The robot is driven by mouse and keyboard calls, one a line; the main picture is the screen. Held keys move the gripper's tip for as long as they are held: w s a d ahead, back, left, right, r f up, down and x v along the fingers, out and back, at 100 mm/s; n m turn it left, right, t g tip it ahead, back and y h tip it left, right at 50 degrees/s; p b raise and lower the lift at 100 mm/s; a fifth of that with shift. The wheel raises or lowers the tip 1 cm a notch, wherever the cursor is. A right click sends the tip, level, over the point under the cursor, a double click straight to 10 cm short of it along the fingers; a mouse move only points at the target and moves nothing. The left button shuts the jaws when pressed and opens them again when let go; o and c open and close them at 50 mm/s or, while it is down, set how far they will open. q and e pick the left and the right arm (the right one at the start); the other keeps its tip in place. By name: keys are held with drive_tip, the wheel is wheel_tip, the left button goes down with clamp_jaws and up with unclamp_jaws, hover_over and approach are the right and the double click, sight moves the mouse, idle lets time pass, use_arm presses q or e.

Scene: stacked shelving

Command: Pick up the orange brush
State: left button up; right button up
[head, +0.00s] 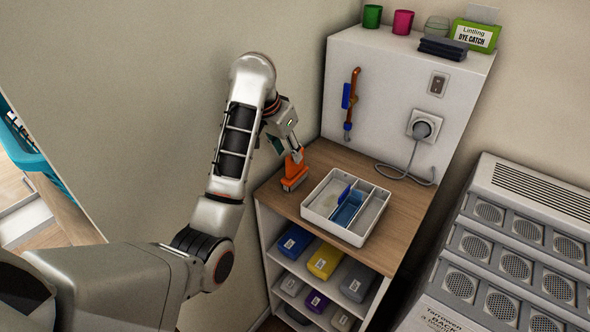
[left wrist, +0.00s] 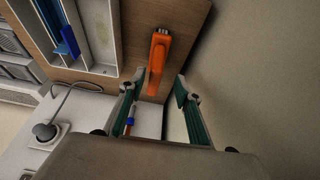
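The orange brush (head: 295,172) stands on the wooden counter, left of a white divided tray (head: 322,213). Its greyish bristle end is low on the counter and its handle points up. In the left wrist view the brush (left wrist: 158,60) lies ahead of the fingertips, in line with the gap between them. My left gripper (head: 293,151) is at the upper end of the brush in the head view. In the left wrist view its two fingers (left wrist: 157,90) are spread apart, with nothing clamped. Whether a finger touches the brush I cannot tell. My right gripper is not in view.
The tray holds blue items (head: 346,210). A back panel (head: 375,110) carries a hanging blue-and-orange tool (head: 349,100) and a plug with a cord (head: 422,128). Shelves below hold several boxes (head: 325,260). A wall stands close on the left; a grey vented unit (head: 520,240) is at right.

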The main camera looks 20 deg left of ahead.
sight(295, 167)
use_arm(q)
drive_tip(key=shift+d+x, duration=0.2)
drive_tip(key=shift+x, duration=1.05)
drive_tip(key=shift+d+x, duration=0.25)
drive_tip(key=shift+x, duration=1.05)
drive_tip(key=shift+w+r, duration=0.1)
drive_tip(key=shift+w, duration=0.05)
clamp_jaws()
